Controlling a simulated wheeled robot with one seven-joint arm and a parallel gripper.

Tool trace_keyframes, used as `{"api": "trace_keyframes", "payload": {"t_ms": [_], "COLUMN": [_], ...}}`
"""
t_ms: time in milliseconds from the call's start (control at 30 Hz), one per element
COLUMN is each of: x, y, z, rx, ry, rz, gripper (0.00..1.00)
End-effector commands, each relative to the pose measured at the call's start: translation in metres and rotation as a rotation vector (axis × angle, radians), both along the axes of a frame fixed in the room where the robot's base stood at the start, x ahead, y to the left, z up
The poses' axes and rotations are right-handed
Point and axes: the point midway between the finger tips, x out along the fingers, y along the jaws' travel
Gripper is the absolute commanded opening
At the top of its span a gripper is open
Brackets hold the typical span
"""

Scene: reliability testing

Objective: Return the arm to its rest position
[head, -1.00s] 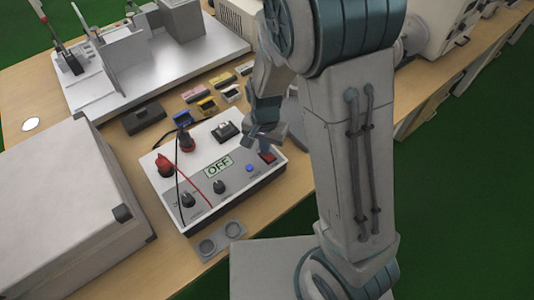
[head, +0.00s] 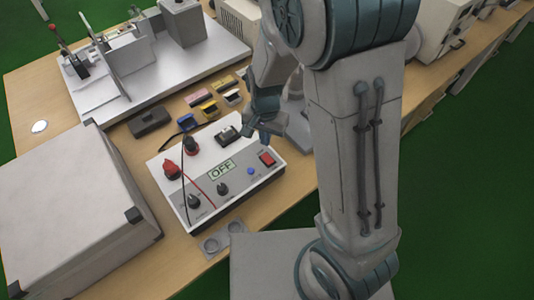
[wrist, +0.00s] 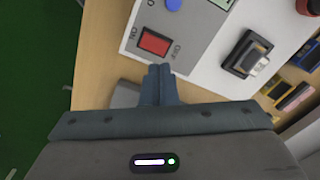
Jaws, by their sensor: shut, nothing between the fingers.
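My gripper (head: 262,130) is above the back right part of a white and grey control box on the wooden bench. In the wrist view my gripper (wrist: 160,72) has its two fingers pressed together, with nothing between them. The control box (head: 205,210) has a display reading OFF (head: 222,170), a red rocker switch (head: 267,159), a blue button and black knobs. The red switch also shows in the wrist view (wrist: 154,42), just beyond the fingertips, and looks apart from them. My arm hides part of the bench at the right.
A large grey case (head: 75,215) stands at the left. A metal fixture plate (head: 205,65) is at the back. Small coloured blocks (head: 208,108) and a dark block (head: 149,121) lie behind the box. A grey two-hole plate (head: 220,240) lies in front. White equipment (head: 440,45) stands back right.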

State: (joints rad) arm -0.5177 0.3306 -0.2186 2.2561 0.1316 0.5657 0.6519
Motion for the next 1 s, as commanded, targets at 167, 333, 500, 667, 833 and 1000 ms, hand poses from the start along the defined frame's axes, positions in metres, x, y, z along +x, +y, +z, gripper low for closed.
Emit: {"api": "trace_keyframes", "payload": {"t_ms": [167,333,500,667,833,1000], "x": [0.0,0.0,0.0,-0.002,-0.012,-0.033], "y": [0.0,0.0,0.0,-0.006,-0.026,-0.052], "z": [0.001,0.001,0.001,0.014,0.056,0.1], "rx": [0.0,0.0,0.0,0.014,0.05,0.066], "ry": [0.0,0.0,0.0,-0.011,-0.055,-0.114], "rz": [0.0,0.0,0.0,0.015,0.084,0.179], "gripper": [0.0,0.0,0.0,0.0,0.0,0.0]}}
